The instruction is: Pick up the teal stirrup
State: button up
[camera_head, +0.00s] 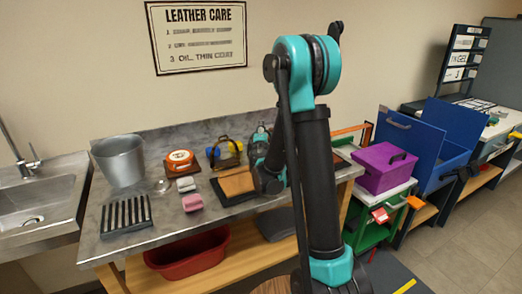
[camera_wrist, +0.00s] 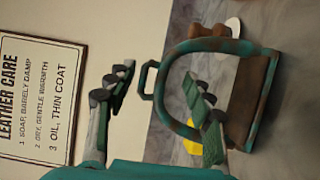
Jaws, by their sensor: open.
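The teal stirrup (camera_wrist: 181,60) shows large in the wrist view, a worn arch with brown patches, a small eye (camera_wrist: 147,80) at one end and a brown tread (camera_wrist: 251,97) at the other. My gripper (camera_wrist: 160,82) is open and empty. One finger appears beyond the eye's side, and the other overlaps the arch's lower part in the picture. The eye lies between the fingertips in the picture; I cannot tell whether anything touches. In the head view my gripper (camera_head: 262,138) is low over the bench, partly behind my arm, and I cannot make out the stirrup surely.
The grey bench (camera_head: 150,237) holds a metal bucket (camera_head: 119,161), a black rack (camera_head: 126,214), a pink block (camera_head: 192,202), a round orange tin (camera_head: 180,160) and a dark-edged brown mat (camera_head: 236,184). A purple box (camera_head: 384,168) stands at right. A wall sign (camera_head: 196,37) hangs behind.

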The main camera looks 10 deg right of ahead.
jog(key=w, duration=0.4)
jog(key=shift+w+d+r, duration=0.2)
jog(key=shift+d, duration=0.1)
jog(key=shift+c, duration=0.5)
grip_shut()
